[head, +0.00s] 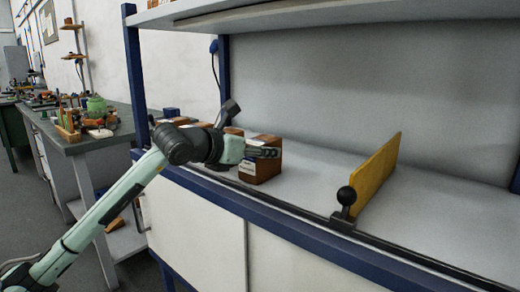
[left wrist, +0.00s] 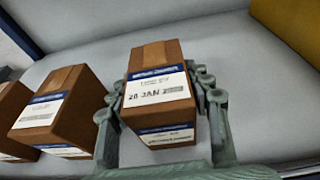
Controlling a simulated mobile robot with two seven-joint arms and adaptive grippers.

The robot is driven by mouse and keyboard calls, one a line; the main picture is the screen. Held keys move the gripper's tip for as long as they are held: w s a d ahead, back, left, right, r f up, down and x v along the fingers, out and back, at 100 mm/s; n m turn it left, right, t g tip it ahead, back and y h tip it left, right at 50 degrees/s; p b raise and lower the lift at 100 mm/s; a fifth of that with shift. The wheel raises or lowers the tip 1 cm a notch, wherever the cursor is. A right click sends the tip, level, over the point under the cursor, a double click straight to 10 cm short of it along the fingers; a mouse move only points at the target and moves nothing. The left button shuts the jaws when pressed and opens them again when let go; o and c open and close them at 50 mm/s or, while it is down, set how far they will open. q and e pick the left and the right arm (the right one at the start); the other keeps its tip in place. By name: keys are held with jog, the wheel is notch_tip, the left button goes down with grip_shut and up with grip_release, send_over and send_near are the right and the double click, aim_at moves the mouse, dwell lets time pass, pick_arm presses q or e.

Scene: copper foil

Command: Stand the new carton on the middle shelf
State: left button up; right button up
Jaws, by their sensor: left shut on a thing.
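The carton (head: 262,168) is a brown box with a white and blue label dated 28 JAN; it also shows in the left wrist view (left wrist: 158,55). My left gripper (head: 268,152) is shut on it, with a finger on either side in the left wrist view (left wrist: 160,100). The carton is upright at the front part of the grey shelf (head: 310,178); I cannot tell whether its base touches the shelf. My right gripper is not in view.
Similar labelled cartons stand left of the held one, one close by (left wrist: 62,108) and another at the edge (left wrist: 12,100). A yellow divider (head: 378,172) with a black ball knob (head: 346,196) stands to the right. Shelf between is clear. An upper shelf (head: 270,14) overhangs.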

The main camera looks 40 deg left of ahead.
pick_arm(q)
jog(key=o, duration=1.4)
jog(key=shift+o, duration=0.2)
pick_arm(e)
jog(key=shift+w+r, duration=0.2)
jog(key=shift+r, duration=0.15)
pick_arm(q)
jog(key=shift+r, duration=0.1)
jog(key=shift+s+b, duration=0.3)
jog(key=shift+s, duration=0.25)
jog(key=b+v, duration=0.2)
jog(key=v, duration=0.9)
jog(key=shift+b, duration=0.3)
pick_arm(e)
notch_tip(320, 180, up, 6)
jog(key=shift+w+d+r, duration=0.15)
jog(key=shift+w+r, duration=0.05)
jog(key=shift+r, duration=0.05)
